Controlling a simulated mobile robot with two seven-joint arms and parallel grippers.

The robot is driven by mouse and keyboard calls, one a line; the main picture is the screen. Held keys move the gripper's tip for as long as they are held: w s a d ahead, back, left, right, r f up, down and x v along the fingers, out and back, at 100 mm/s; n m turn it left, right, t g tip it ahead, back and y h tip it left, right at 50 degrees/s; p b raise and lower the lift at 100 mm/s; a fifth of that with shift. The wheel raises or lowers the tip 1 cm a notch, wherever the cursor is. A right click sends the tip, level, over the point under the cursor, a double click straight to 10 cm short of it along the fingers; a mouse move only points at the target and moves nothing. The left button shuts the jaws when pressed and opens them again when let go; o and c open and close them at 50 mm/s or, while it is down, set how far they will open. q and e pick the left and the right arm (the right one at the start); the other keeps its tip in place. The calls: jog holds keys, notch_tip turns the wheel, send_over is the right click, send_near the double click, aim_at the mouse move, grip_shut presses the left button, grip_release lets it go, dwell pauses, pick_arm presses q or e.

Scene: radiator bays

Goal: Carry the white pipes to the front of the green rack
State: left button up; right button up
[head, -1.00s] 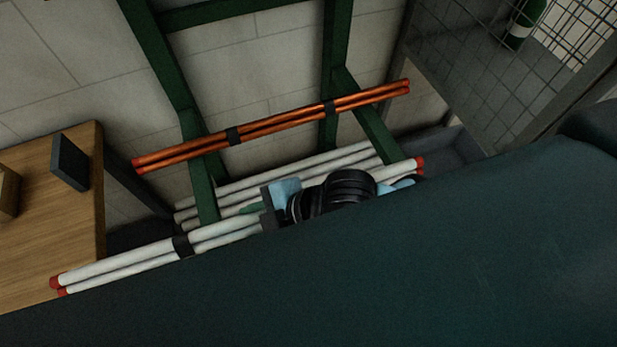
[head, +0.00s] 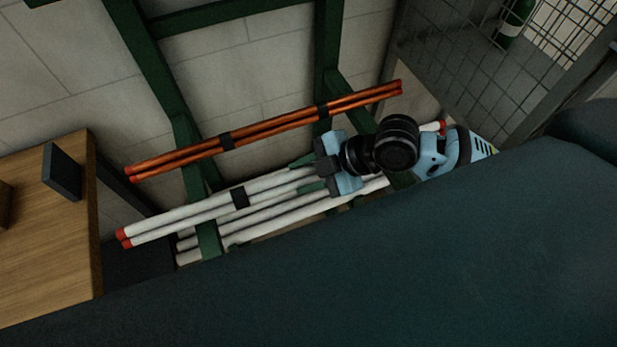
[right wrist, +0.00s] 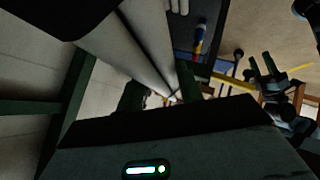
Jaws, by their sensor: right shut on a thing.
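A pair of white pipes (head: 190,211) with red ends and a black band shows in the head view, tilted up to the right. My right gripper (head: 312,176) is shut on it, near its middle; my wrist hides part of its right half. The pipes also show in the right wrist view (right wrist: 150,38). The green rack (head: 152,78) stands behind against the wall. From this angle I cannot tell whether the held pipes touch it. In the right wrist view my left gripper (right wrist: 262,66) appears open and empty, away from the pipes.
Orange pipes (head: 270,128) lie on the rack above the held pair. More white pipes (head: 275,219) without visible red ends lie low on the rack. A wooden table (head: 50,245) is at the left. A mesh panel (head: 465,70) stands at the right.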

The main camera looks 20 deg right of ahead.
aim_at(309, 180)
jog(key=shift+w+d+f, duration=0.15)
jog(key=shift+d+f, duration=0.05)
jog(key=shift+f, duration=0.7)
jog(key=shift+w+d+f, duration=0.1)
jog(key=shift+d+f, duration=0.1)
jog(key=shift+f, duration=0.65)
jog(key=o, duration=1.2)
jog(key=v, duration=1.2)
jog(key=shift+s+a, duration=0.1)
